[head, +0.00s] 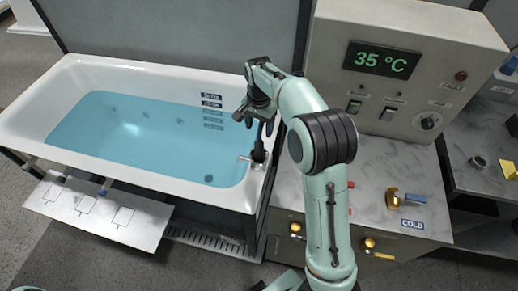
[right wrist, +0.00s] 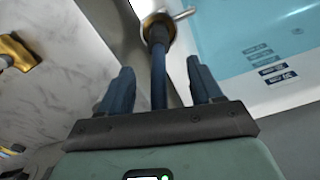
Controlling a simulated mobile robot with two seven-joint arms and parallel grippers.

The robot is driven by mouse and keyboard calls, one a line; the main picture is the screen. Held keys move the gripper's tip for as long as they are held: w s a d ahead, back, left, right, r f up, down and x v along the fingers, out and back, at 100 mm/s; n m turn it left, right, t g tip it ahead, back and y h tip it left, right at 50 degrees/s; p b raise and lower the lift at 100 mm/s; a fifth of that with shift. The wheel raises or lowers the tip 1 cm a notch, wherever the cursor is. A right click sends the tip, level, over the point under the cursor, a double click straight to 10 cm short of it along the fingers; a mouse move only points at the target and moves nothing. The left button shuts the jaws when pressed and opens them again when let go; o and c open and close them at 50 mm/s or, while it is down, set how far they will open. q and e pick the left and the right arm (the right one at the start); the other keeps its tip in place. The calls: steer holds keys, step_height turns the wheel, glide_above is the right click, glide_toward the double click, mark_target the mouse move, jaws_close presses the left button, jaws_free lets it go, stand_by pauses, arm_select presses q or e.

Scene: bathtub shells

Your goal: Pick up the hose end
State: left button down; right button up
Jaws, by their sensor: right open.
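The dark hose (right wrist: 158,70) runs between the two spread fingers of my right gripper (right wrist: 159,68) in the right wrist view. It goes up to a brass-ringed fitting (right wrist: 157,24) with a metal lever at the tub's corner. A gap shows on each side of the hose, so the fingers are open around it and apart from it. In the head view my right gripper (head: 255,118) is over the tub's right rim, and the dark hose fitting (head: 259,154) stands just below it. Part of the hose is hidden by the gripper. My left gripper is not seen.
The white bathtub (head: 105,164) holds blue water. A grey panel (head: 97,211) juts out at its front. On the right are a marble counter (head: 377,175) with a brass valve (head: 392,198) and a control box (head: 412,55) reading 35 °C.

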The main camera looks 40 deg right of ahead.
mark_target(259, 145)
step_height(259, 145, down, 10)
steer(key=shift+f+b, duration=0.1)
steer(key=shift+b, duration=0.2)
jaws_close()
